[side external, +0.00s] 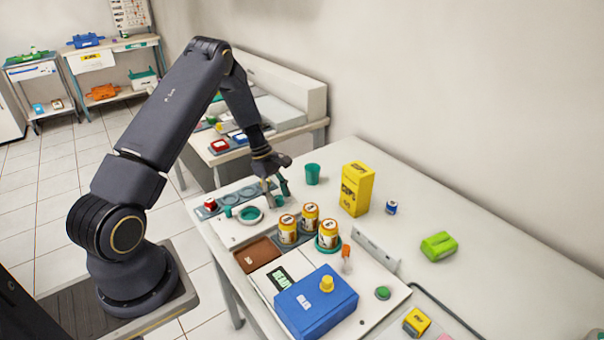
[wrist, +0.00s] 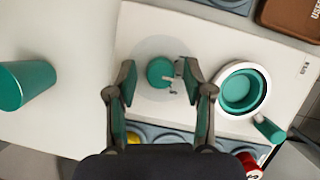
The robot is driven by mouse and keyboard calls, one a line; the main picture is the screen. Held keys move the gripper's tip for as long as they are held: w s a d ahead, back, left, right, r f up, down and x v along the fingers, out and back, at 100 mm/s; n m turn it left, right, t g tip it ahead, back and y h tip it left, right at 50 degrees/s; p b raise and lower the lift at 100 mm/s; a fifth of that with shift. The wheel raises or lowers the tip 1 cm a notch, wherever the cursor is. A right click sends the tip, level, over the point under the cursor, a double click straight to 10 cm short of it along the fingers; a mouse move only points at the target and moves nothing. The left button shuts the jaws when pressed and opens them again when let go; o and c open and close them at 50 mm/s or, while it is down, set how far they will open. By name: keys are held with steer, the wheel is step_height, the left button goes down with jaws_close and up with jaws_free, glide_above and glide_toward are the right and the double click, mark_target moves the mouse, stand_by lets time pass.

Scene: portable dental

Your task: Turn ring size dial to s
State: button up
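In the wrist view, a round teal dial knob (wrist: 159,70) sits on a pale grey disc (wrist: 150,48) on a white panel (wrist: 128,28). A small grey pointer-like piece shows at the knob's right edge; any size letters are too small to read. My gripper (wrist: 159,76) is open, with teal-padded fingers on either side of the knob in this view. I see a gap between each finger and the knob. In the side view, my gripper (side external: 277,190) is low over the far end of the panel, and I cannot make out the knob there.
A white ring with a teal centre (wrist: 242,91) lies right of the knob. A teal cup (side external: 312,174) stands behind my gripper. Several yellow jars (side external: 288,229), a yellow box (side external: 356,190) and a blue box (side external: 316,303) stand nearby.

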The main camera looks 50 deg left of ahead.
jaws_close()
steer(key=shift+m, duration=0.3)
steer(key=m+g, duration=0.1)
steer(key=m, duration=0.2)
steer(key=shift+w+g, duration=0.1)
steer(key=shift+g, duration=0.2)
steer(key=shift+m+g, duration=0.8)
steer(key=shift+m, duration=1.6)
steer(key=shift+y, duration=0.3)
steer(key=shift+o, duration=0.7)
jaws_free()
